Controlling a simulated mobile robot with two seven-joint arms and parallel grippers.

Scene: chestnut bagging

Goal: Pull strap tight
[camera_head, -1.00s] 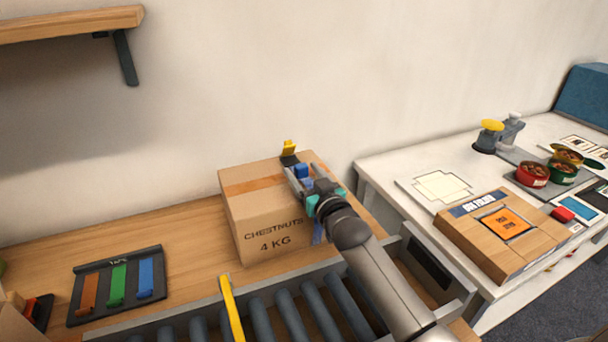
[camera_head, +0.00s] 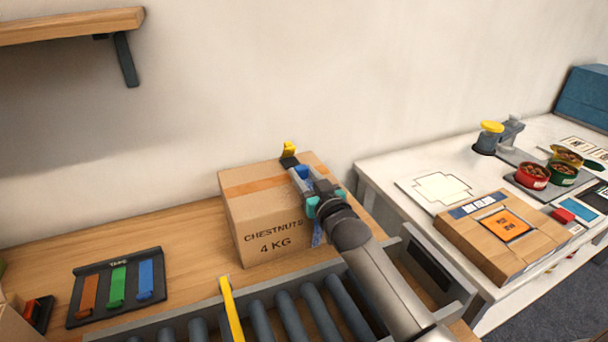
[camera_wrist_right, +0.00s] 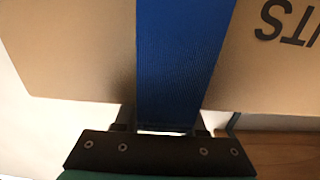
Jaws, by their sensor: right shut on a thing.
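A cardboard box (camera_head: 262,225) marked CHESTNUTS 4 KG stands on the wooden bench, with orange tape across its top. A black and yellow buckle-like part (camera_head: 289,152) sits at the top rear edge. My right gripper (camera_head: 302,178) is over the box's right side, shut on the blue strap (camera_head: 318,234). Part of the strap hangs down the front face below the gripper. In the right wrist view the strap (camera_wrist_right: 183,60) runs between the fingers, along the cardboard. The gripper hides much of the strap in the head view. My left gripper is out of view.
A roller conveyor (camera_head: 290,315) with a yellow bar (camera_head: 231,310) lies in front of the box. A tape rack (camera_head: 117,287) lies to the left. A white table (camera_head: 395,165) at right holds a flat carton (camera_head: 500,240) and several tins.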

